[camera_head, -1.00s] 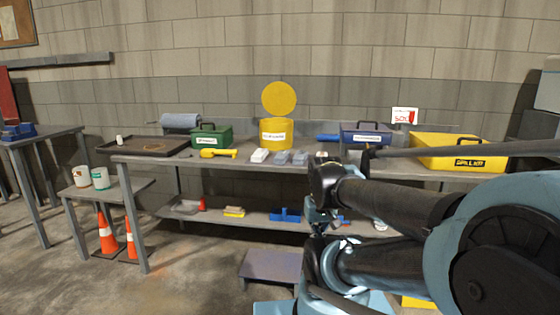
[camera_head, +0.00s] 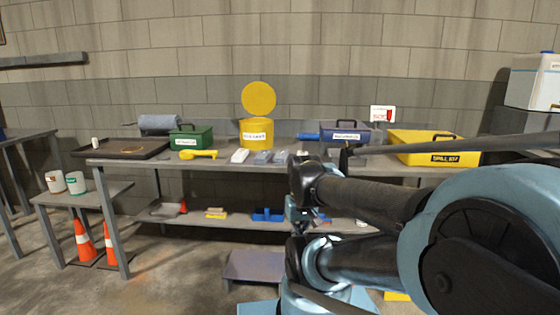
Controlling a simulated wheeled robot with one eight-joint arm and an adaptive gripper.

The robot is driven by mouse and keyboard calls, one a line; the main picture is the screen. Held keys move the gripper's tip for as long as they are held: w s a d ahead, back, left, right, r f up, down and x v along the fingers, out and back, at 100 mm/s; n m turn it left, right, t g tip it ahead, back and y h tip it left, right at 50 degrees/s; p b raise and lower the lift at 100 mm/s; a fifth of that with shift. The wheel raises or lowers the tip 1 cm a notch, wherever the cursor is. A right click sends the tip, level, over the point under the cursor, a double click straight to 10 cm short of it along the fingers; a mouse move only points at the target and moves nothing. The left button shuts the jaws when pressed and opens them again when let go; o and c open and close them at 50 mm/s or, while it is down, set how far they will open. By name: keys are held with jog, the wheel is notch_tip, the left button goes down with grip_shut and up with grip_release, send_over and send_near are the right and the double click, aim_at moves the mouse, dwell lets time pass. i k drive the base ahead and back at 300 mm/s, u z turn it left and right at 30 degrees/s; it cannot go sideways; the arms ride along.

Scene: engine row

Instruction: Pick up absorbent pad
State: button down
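I cannot single out the absorbent pad by name. On the workbench (camera_head: 222,166), small flat packs lie in a row: a white one (camera_head: 240,156) and grey ones (camera_head: 263,157) beside it. A grey-blue roll (camera_head: 159,123) lies at the back left of the bench. A yellow box labelled as a spill kit (camera_head: 425,144) stands at the right, its inside not visible. My folded arm fills the lower right and covers part of the bench. I cannot make out my gripper's fingers.
A green case (camera_head: 191,137), a yellow open-lidded tub (camera_head: 257,132) and a blue case (camera_head: 346,136) stand on the bench. A low step (camera_head: 263,266) is on the floor before it. Orange cones (camera_head: 84,243) stand at left; the floor between looks clear.

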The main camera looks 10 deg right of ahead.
aim_at(240, 155)
jog(key=z, duration=0.3)
jog(key=k, duration=0.4)
jog(key=u, duration=0.75)
jog(key=i, duration=1.35)
jog(key=z, duration=0.35)
